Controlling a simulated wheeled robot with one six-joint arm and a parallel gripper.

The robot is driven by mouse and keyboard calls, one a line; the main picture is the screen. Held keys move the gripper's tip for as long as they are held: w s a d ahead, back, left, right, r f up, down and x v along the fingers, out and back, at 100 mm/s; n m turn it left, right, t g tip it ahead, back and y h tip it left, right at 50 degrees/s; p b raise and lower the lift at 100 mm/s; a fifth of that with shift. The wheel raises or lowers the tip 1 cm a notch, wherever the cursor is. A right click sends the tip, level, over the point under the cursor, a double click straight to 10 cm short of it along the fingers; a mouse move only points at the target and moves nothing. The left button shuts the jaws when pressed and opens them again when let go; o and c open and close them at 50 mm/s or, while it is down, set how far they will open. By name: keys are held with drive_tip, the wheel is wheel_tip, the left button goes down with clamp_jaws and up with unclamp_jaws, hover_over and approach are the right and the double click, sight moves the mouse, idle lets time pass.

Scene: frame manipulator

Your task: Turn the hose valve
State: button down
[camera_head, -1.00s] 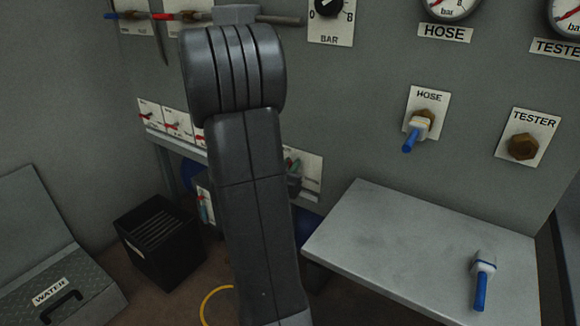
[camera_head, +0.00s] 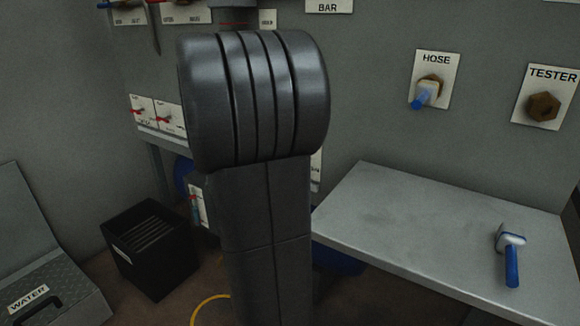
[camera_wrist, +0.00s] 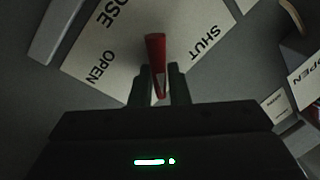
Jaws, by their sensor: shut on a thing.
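In the wrist view, my gripper (camera_wrist: 158,78) is shut on a red valve handle (camera_wrist: 155,48), which stands up between its fingers. Behind the handle is a white placard (camera_wrist: 125,38) with the words OPEN to the left and SHUT to the right, and letters ending in OSE at its upper left. The handle lies between the two words. In the head view, my arm covers the middle of the picture and my gripper cannot be seen.
In the head view, a HOSE plate (camera_head: 435,72) with a blue-handled fitting (camera_head: 424,95) and a TESTER plate (camera_head: 553,76) are on the wall. A grey shelf (camera_head: 400,215) carries another blue-handled part (camera_head: 510,255). A black bin (camera_head: 150,250) and a WATER case (camera_head: 45,295) stand at lower left.

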drive_tip(key=m, duration=0.2)
drive_tip(key=m+h+b, duration=0.1)
drive_tip(key=m, duration=0.1)
drive_tip(key=shift+s+d+f, duration=0.1)
drive_tip(key=shift+d+f, duration=0.05)
drive_tip(key=shift+f, duration=0.15)
drive_tip(key=m, duration=0.2)
drive_tip(key=m+h, duration=0.1)
drive_tip(key=m, duration=0.2)
drive_tip(key=f+m+h, duration=0.1)
drive_tip(key=m, duration=0.1)
drive_tip(key=shift+d+g, duration=0.15)
drive_tip(key=shift+g, duration=0.25)
drive_tip(key=shift+s+m, duration=0.1)
drive_tip(key=shift+m, duration=0.2)
drive_tip(key=c, duration=1.8)
unclamp_jaws()
drive_tip(key=shift+o, duration=0.2)
drive_tip(key=p+v, duration=0.2)
drive_tip(key=v, duration=1.1)
drive_tip(key=shift+s+a, duration=0.25)
drive_tip(key=shift+s, duration=0.05)
drive_tip(key=shift+w+d, duration=0.1)
